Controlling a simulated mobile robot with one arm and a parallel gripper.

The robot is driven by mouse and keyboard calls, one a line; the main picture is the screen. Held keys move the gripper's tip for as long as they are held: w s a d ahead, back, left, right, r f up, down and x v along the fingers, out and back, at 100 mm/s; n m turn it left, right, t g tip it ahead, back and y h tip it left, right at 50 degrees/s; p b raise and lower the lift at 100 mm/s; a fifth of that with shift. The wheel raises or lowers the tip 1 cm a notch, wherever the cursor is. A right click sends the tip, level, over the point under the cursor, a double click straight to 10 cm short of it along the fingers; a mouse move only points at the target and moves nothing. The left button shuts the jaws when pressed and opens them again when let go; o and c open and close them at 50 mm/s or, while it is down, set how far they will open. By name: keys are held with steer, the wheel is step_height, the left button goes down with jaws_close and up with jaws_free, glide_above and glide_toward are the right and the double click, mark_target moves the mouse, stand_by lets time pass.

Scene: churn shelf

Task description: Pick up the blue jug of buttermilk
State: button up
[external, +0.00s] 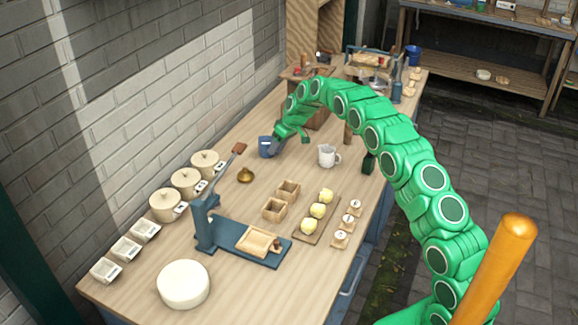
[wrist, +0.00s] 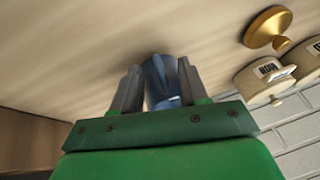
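The blue jug (external: 264,147) stands on the wooden table near the wall, with pale contents showing at its top. My gripper (external: 276,146) is right at it, coming from the right and partly covering it. In the wrist view the jug (wrist: 161,80) lies between the two grey fingers of my gripper (wrist: 158,82). The fingers are close on either side. I cannot tell whether both touch it, and the gripper body hides its near part.
A white measuring jug (external: 327,156) stands to the right of the blue jug. A brass piece (external: 245,175) sits in front of it, also seen in the wrist view (wrist: 268,27). Lidded crocks (external: 186,181) line the wall. A blue press (external: 207,222) stands nearer the front.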

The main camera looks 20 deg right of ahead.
jaws_close()
steer(key=shift+s, duration=0.1)
steer(key=shift+r, duration=0.1)
stand_by(0.3)
steer(key=shift+r, duration=1.4)
steer(key=s+d+r, duration=0.2)
steer(key=s+r, duration=0.8)
steer(key=s, duration=0.3)
steer(key=shift+s+d, duration=0.15)
steer(key=shift+d, duration=0.2)
